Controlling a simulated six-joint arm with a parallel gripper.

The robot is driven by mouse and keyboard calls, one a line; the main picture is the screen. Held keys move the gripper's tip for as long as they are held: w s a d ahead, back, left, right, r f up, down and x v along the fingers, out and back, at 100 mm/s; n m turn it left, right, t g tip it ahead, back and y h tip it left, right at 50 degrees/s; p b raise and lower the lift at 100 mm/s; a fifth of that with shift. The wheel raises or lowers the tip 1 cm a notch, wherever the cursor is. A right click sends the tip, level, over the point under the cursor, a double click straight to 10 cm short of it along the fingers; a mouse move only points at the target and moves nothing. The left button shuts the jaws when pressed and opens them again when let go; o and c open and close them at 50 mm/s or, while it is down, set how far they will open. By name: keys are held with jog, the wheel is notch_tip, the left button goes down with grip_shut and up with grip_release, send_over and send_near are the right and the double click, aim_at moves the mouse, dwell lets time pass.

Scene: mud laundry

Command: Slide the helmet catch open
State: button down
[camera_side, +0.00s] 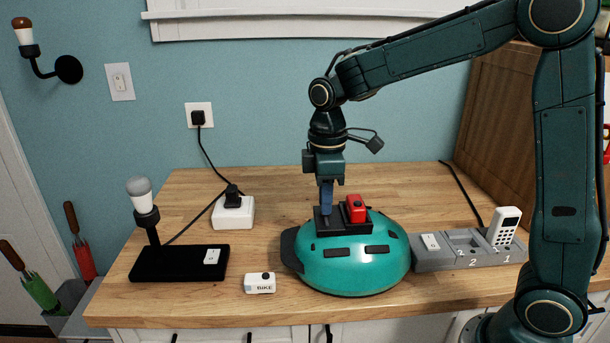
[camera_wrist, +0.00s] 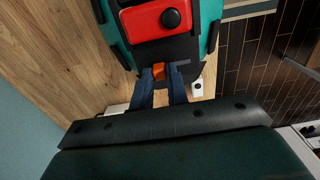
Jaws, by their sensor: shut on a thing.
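The teal helmet (camera_side: 345,272) lies dome up on the wooden counter. A black mount (camera_side: 328,222) on its top carries a red camera-like block (camera_side: 356,208), which also shows in the wrist view (camera_wrist: 145,22). The small orange catch (camera_wrist: 159,71) sits at the mount's edge in the wrist view. My gripper (camera_side: 326,207) points straight down at the left part of the mount. In the wrist view its blue fingers (camera_wrist: 161,78) are shut on the orange catch, one on either side. The side view hides the catch behind the fingers.
A white BIKE block (camera_side: 260,283) lies left of the helmet. A grey numbered dock (camera_side: 450,262) with a white remote (camera_side: 503,226) stands right. A black lamp base (camera_side: 180,265) and a white power block (camera_side: 233,213) are left. The counter behind the helmet has free room.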

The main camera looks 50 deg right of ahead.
jog(key=shift+s+a, duration=1.95)
dwell(2.3)
jog(key=c, duration=1.6)
grip_release()
jog(key=shift+o, duration=0.2)
jog(key=shift+r, duration=0.1)
jog(key=shift+r, duration=2.9)
jog(key=s+d+m+t, duration=0.2)
jog(key=s+d+m, duration=0.1)
jog(key=s, duration=0.5)
jog(key=s+d+m+t, duration=0.3)
jog(key=s+m, duration=0.3)
jog(key=s, duration=0.3)
jog(key=shift+r+t, duration=0.3)
